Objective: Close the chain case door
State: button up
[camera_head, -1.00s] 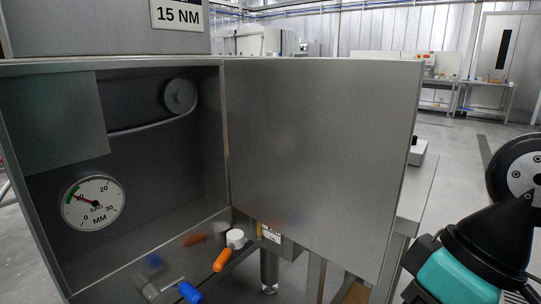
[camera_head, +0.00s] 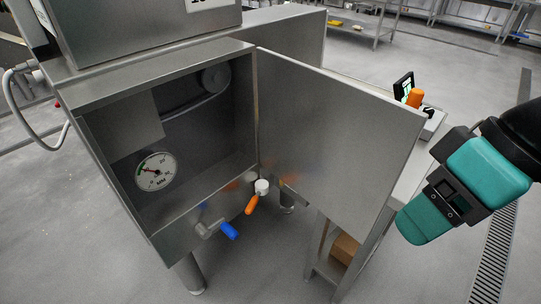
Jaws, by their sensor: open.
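The chain case door (camera_head: 325,135) is a plain grey metal panel. It stands swung open to the right, hinged at the right side of the case opening. The chain case (camera_head: 98,118) is an open metal box with a round gauge (camera_head: 155,171), a pulley (camera_head: 215,79) and a chain or belt run inside. My gripper (camera_head: 423,219) is at the right, beyond the door's free edge and apart from it in the picture. It has teal fingers; it is open, and nothing shows between them.
An orange-handled valve (camera_head: 252,204) and a blue-handled valve (camera_head: 229,230) stick out below the case opening. A bench behind the door carries a device with an orange knob (camera_head: 415,97). A cardboard box (camera_head: 345,248) sits on its low shelf. Floor (camera_head: 250,275) in front is clear.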

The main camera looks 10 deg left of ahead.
aim_at(344, 147)
jog(key=z, duration=1.65)
jog(key=i, duration=2.85)
jog(key=u, duration=4.4)
